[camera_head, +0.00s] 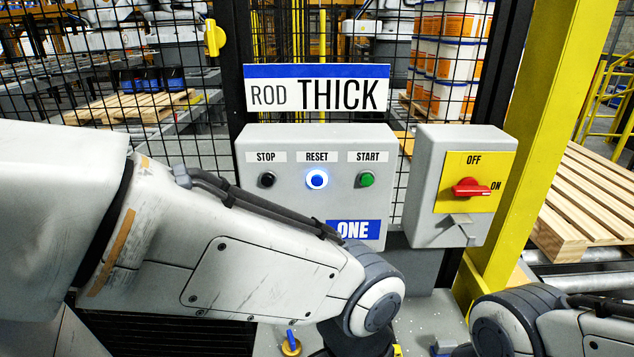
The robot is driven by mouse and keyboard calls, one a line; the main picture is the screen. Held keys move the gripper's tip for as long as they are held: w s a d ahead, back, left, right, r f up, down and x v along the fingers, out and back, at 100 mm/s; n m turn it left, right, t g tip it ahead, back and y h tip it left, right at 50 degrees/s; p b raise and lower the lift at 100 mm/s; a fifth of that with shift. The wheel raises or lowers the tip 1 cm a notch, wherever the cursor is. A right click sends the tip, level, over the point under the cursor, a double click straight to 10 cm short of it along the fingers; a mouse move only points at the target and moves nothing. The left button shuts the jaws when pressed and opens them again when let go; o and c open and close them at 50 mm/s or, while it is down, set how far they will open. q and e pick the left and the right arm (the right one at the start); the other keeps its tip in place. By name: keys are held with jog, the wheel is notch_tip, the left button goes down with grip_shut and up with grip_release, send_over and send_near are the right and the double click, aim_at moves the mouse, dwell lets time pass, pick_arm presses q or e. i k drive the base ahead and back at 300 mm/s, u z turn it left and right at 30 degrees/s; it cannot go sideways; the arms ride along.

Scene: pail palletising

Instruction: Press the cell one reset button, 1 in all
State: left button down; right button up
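The blue reset button (317,179) is lit, in the middle of the grey control box (290,215) marked ONE, under the label RESET. A black stop button (267,179) is to its left and a green start button (366,179) to its right. My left arm reaches across from the left, in front of the box's lower left part, and bends down at the bottom. My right arm shows at the lower right corner. Neither gripper shows; both are below or outside the picture. Nothing touches the reset button.
A grey switch box (428,178) with a red rotary handle (470,188) on a yellow plate stands right of the control box. A ROD THICK sign (317,89) hangs above on the mesh fence (215,95). A yellow post (545,120) and wooden pallet (590,205) are at right.

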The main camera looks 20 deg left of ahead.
aim_at(317, 180)
jog(key=z, duration=1.5)
jog(key=k, duration=0.7)
jog(key=u, duration=1.65)
